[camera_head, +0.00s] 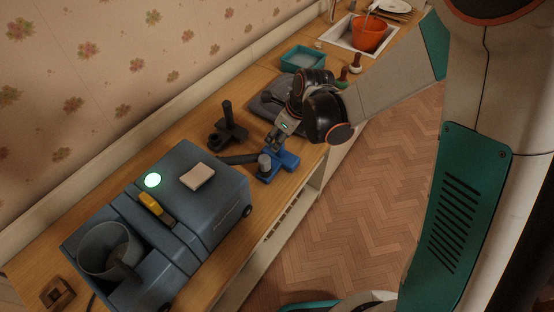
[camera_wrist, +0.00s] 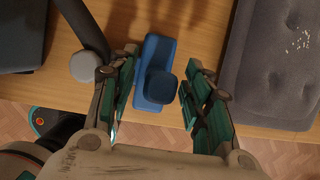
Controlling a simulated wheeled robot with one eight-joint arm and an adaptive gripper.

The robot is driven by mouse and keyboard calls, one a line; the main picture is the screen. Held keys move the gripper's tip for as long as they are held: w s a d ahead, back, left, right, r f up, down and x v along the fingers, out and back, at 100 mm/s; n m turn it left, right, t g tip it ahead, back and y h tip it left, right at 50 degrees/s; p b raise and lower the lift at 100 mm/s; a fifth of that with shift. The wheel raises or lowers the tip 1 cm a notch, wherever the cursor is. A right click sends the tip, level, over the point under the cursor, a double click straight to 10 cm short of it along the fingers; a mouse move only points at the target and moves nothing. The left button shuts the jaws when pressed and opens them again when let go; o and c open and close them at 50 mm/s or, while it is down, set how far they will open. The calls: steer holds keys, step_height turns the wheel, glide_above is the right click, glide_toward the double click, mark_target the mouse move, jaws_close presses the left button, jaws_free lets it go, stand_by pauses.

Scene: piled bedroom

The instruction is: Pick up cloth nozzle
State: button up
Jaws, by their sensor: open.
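A blue nozzle-like piece (camera_head: 284,161) with a flat base and a raised block lies on the wooden counter, near its front edge. I take it to be the cloth nozzle, though no label shows. In the wrist view the blue piece (camera_wrist: 155,58) sits between the fingers, with its darker block (camera_wrist: 161,87) facing the camera. My gripper (camera_head: 276,139) is directly above it, pointing down. In the wrist view my gripper (camera_wrist: 161,78) is open, one finger on each side, with visible gaps. The fingers partly hide the piece in the head view.
A dark tube with a grey end (camera_wrist: 84,66) lies close left of the blue piece. A black nozzle (camera_head: 229,132) stands behind it. A grey cushion (camera_wrist: 272,70) is at the right. A large blue-grey machine (camera_head: 215,215) fills the near counter.

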steer(key=b+x, duration=0.1)
steer(key=x, duration=0.2)
steer(key=shift+w+a+f, duration=0.15)
steer(key=shift+f, duration=0.05)
steer(key=shift+r, duration=0.1)
jaws_close()
steer(key=shift+r, duration=0.15)
step_height(320, 180, up, 20)
steer(key=p, duration=0.6)
